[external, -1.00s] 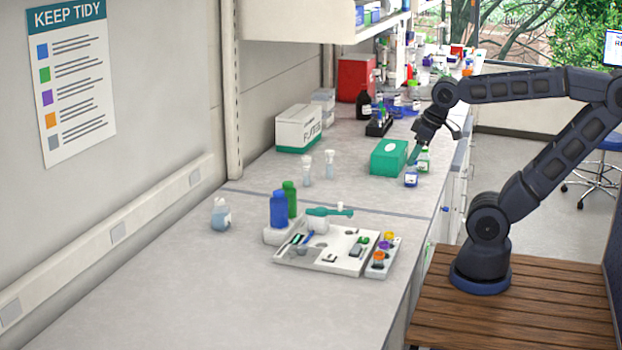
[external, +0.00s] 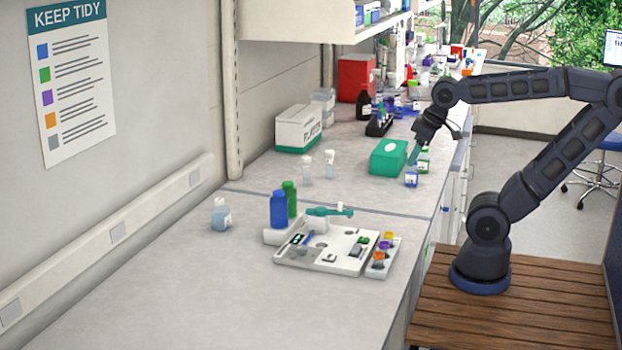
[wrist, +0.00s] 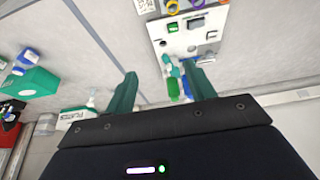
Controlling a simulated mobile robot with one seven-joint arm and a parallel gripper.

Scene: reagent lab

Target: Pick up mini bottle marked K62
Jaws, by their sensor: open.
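Two small bottles stand close together by the bench's front edge in the external view: one with a blue base and a white label (external: 411,177), and one with green parts (external: 423,161). No label is legible, so I cannot tell which is K62. My gripper (external: 414,155) is just above and beside them, its teal fingers pointing down. In the wrist view my gripper (wrist: 160,73) is open, with nothing held between its two teal fingers.
A green box (external: 389,157) sits just left of the two bottles. A white tray of small parts (external: 316,257) lies nearer the camera, with blue (external: 279,209) and green (external: 290,197) bottles behind it. The bench front left is clear.

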